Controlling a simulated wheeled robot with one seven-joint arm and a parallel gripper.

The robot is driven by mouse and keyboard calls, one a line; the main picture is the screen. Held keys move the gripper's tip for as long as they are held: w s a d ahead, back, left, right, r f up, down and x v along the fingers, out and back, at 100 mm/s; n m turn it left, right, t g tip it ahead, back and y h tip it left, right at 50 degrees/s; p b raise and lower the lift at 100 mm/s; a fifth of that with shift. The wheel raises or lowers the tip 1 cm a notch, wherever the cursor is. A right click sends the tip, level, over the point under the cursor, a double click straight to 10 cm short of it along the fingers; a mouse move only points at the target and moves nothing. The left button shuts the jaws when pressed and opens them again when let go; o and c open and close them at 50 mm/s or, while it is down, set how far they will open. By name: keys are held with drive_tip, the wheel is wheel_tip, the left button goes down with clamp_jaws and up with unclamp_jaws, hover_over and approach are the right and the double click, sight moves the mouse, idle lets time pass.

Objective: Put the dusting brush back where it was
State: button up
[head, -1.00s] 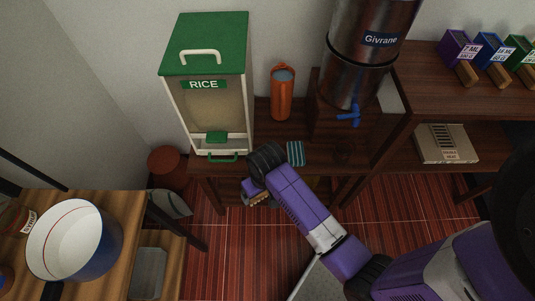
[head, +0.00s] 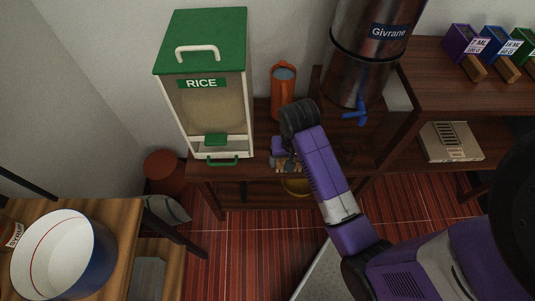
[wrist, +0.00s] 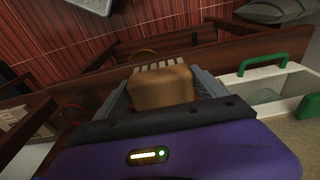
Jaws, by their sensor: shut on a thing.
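The dusting brush (wrist: 162,88) shows in the wrist view as a tan wooden block with a pale ribbed edge beyond it. My gripper (wrist: 163,72) is shut on it, with a grey finger on each side. In the head view my gripper (head: 287,157) is over the front part of the dark wooden shelf (head: 262,142), right of the rice dispenser and in front of the orange cup. Only a small tan part of the brush (head: 289,167) shows there. Whether the brush touches the shelf cannot be told.
The green-lidded rice dispenser (head: 208,100) stands left of my gripper. The orange cup (head: 283,95) stands behind it, and a steel dispenser with a blue tap (head: 355,112) is to the right.

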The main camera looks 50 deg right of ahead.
drive_tip(key=w+d, duration=0.1)
drive_tip(key=w, duration=0.7)
drive_tip(key=f, duration=0.6)
drive_tip(key=shift+w+f, duration=0.15)
drive_tip(key=shift+w, duration=0.2)
drive_tip(key=shift+w+f, duration=0.2)
drive_tip(key=shift+f, duration=0.15)
drive_tip(key=shift+f, duration=0.2)
drive_tip(key=o, duration=1.2)
drive_tip(key=shift+o, duration=0.2)
